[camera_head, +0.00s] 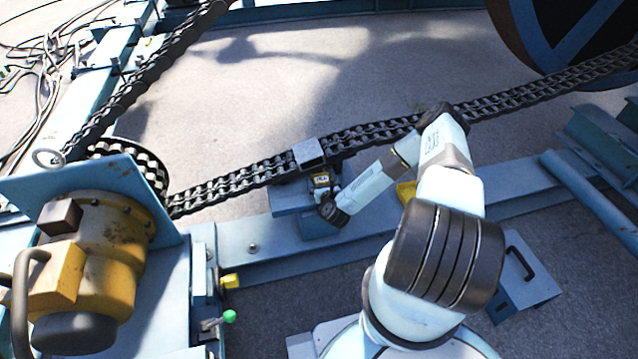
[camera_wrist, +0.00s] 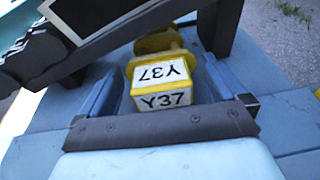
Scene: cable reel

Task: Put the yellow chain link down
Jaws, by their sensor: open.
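The yellow chain link (camera_wrist: 160,75) shows close up in the wrist view, with white Y37 labels on two faces. It appears to sit on a blue steel surface (camera_wrist: 285,110), though its underside is hidden. In the head view the link (camera_head: 321,180) is small, just below the dark chain and the grey block. My gripper (camera_wrist: 162,72) is open, with one blue finger on each side of the link. A gap shows at the right finger; contact at the left cannot be told. In the head view my gripper (camera_head: 325,191) is partly hidden by its wrist.
A double chain (camera_head: 240,180) runs just above the link, through a grey block (camera_head: 308,152). A blue beam (camera_head: 270,240) lies below. A yellow motor (camera_head: 105,245) stands at left. Another yellow piece (camera_head: 405,190) is behind my arm. Concrete floor is clear beyond the chain.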

